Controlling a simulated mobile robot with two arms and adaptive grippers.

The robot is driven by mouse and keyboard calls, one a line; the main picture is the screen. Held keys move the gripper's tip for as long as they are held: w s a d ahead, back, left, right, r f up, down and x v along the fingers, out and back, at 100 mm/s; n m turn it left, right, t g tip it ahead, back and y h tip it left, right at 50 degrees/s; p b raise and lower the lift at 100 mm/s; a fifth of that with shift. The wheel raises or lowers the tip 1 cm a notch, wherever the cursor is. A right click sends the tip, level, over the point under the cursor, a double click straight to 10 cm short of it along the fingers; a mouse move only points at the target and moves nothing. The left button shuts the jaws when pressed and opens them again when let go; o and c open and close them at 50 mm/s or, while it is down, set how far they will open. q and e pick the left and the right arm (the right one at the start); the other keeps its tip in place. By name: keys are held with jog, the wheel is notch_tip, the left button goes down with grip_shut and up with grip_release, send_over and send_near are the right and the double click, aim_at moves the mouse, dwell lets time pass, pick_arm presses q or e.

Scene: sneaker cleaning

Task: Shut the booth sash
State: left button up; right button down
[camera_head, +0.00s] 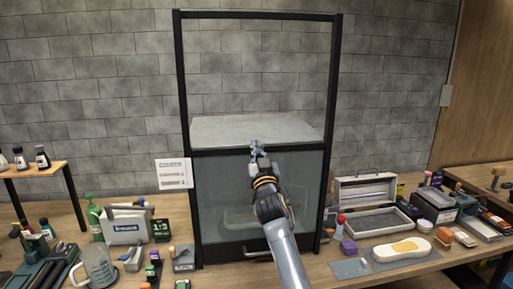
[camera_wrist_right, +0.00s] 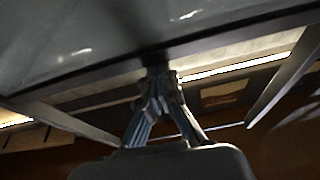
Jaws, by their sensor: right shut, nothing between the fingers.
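The booth (camera_head: 183,90) is a tall black frame standing on the workbench. Its sash (camera_head: 218,185), a clear grey pane, sits low and covers the lower half of the frame. A dark bar (camera_head: 215,153) runs along the pane's top, and a metal handle (camera_head: 256,252) is near its bottom. I cannot tell whether any gap is left beneath the sash. My right gripper (camera_head: 257,147) is shut and empty at the middle of the dark bar. In the right wrist view the fingertips (camera_wrist_right: 160,78) meet a dark bar, seemingly touching it. My left gripper is out of view.
The frame's upper half is open to the brick wall. Left of the booth are a grey caddy (camera_head: 125,225), a green bottle (camera_head: 94,218) and a clear jug (camera_head: 97,266).

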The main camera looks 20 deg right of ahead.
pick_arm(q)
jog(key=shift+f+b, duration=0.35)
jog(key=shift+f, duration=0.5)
pick_arm(e)
notch_tip(320, 180, down, 2)
jog(key=shift+f, duration=0.1)
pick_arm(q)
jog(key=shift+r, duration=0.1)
